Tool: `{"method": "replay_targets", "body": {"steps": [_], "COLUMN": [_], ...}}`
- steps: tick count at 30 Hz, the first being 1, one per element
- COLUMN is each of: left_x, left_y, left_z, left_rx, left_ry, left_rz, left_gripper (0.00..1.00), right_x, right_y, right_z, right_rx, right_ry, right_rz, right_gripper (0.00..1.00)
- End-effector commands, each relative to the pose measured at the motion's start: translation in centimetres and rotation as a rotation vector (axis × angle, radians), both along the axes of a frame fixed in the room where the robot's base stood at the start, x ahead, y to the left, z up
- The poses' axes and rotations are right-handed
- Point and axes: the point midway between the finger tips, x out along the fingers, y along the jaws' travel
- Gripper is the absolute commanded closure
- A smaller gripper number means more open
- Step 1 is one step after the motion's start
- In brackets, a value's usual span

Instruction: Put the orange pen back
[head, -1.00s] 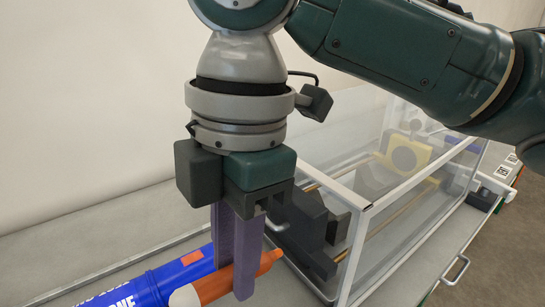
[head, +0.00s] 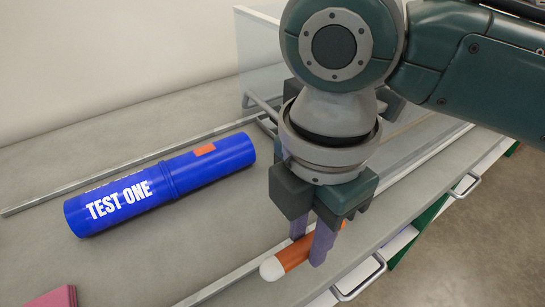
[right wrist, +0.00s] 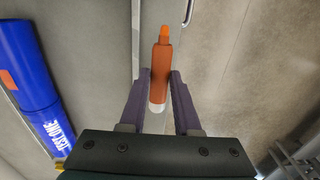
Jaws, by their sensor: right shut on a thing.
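The orange pen (head: 294,255) has a white rounded end (head: 271,268) pointing to the lower left in the head view. My right gripper (head: 312,242) is shut on it, with its purple fingers on either side of the pen's body. The pen is held over the front edge of the cart top, near the metal rail; I cannot tell whether it touches anything below. In the right wrist view the pen (right wrist: 161,68) lies between the fingers (right wrist: 157,78), its narrow orange tip pointing up the picture. My left gripper is not in view.
A blue tube (head: 160,185) marked "TEST ONE" lies on the grey cart top (head: 190,258), left of the gripper. A thin rail (head: 130,167) runs behind it. Drawer handles (head: 358,280) line the front edge. A pink object (head: 58,297) shows at lower left.

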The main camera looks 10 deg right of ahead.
Motion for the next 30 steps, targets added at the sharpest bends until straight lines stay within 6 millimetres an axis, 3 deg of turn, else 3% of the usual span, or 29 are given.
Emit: {"method": "replay_targets", "body": {"steps": [12, 26, 27, 30], "left_x": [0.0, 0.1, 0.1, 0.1], "left_y": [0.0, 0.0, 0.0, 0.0], "left_z": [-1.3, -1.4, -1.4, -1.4], "left_rx": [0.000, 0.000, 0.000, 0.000], "left_ry": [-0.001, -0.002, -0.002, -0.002], "left_rz": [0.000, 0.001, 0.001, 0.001], "left_gripper": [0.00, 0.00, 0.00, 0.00], "right_x": [0.0, 0.0, 0.0, 0.0], "right_y": [0.0, 0.0, 0.0, 0.0], "right_z": [-5.4, -6.3, -6.2, -6.2], "right_rx": [0.000, 0.000, 0.000, 0.000], "right_ry": [0.002, -0.001, -0.001, -0.001], "right_rz": [-0.001, -0.001, -0.001, -0.001], "right_gripper": [1.00, 1.00, 0.65, 0.56]}}
